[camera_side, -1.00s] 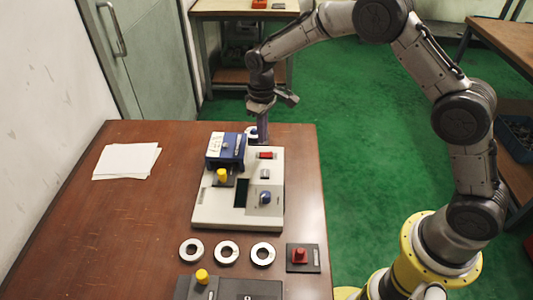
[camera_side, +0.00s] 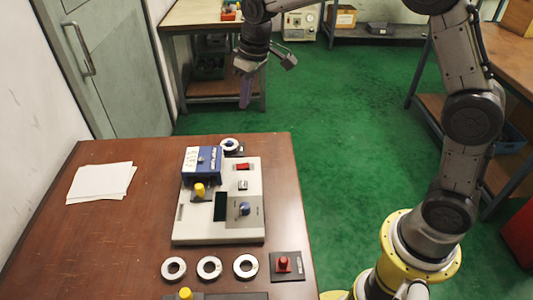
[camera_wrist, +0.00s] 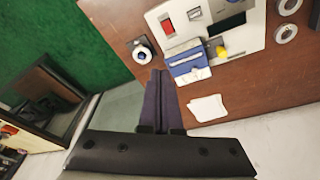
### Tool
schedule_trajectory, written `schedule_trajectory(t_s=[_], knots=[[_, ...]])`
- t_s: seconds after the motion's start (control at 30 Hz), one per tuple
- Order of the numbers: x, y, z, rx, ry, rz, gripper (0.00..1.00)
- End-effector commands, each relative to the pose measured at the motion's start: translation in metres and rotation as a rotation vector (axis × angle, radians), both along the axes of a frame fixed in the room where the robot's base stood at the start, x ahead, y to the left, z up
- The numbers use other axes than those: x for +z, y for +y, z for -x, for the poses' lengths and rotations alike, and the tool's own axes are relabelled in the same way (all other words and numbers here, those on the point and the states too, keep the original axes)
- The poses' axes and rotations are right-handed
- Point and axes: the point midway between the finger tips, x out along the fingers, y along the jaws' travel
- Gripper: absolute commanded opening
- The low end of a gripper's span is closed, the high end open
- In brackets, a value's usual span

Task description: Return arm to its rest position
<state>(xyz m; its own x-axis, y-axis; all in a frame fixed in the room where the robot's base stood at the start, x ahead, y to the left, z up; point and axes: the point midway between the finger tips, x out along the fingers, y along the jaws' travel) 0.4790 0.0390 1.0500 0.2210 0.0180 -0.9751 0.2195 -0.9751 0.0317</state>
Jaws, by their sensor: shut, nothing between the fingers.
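My gripper (camera_side: 245,105) is raised above the far edge of the table, clear of everything on it. Its fingers are together and empty, pointing down. In the wrist view my gripper (camera_wrist: 160,75) shows its dark fingers side by side with nothing between them. A bearing ring (camera_side: 230,144) sits on a small dark base behind the machine with the blue block; it also shows in the wrist view (camera_wrist: 142,54). Three more rings (camera_side: 174,268), (camera_side: 209,267), (camera_side: 246,266) lie in a row at the front of the table.
The cream machine (camera_side: 225,232) with a blue block (camera_side: 203,163) and yellow knob stands mid-table. A red-knobbed plate (camera_side: 285,266) is at front right. White papers (camera_side: 100,183) lie at left. Green floor (camera_side: 340,150) right of the table is open.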

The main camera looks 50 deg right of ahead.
Motion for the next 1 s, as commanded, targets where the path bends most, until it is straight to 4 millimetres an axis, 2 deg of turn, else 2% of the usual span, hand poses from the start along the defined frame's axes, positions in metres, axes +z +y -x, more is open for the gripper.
schedule_trajectory(t_s=[0.03,0.2,0.3,0.43,0.57,0.73,0.83,1.0], knots=[[0.024,-0.004,0.016,-0.009,-0.037,-0.003,0.0],[0.078,-0.017,0.073,-0.042,-0.136,-0.014,0.0],[0.099,-0.023,0.112,-0.064,-0.187,-0.021,0.0],[0.113,-0.03,0.166,-0.093,-0.247,-0.028,0.0],[0.111,-0.035,0.22,-0.125,-0.296,-0.038,0.0],[0.085,-0.039,0.281,-0.167,-0.328,-0.05,0.0],[0.065,-0.039,0.303,-0.185,-0.316,-0.054,0.0],[0.04,-0.039,0.316,-0.205,-0.263,-0.057,0.0]])
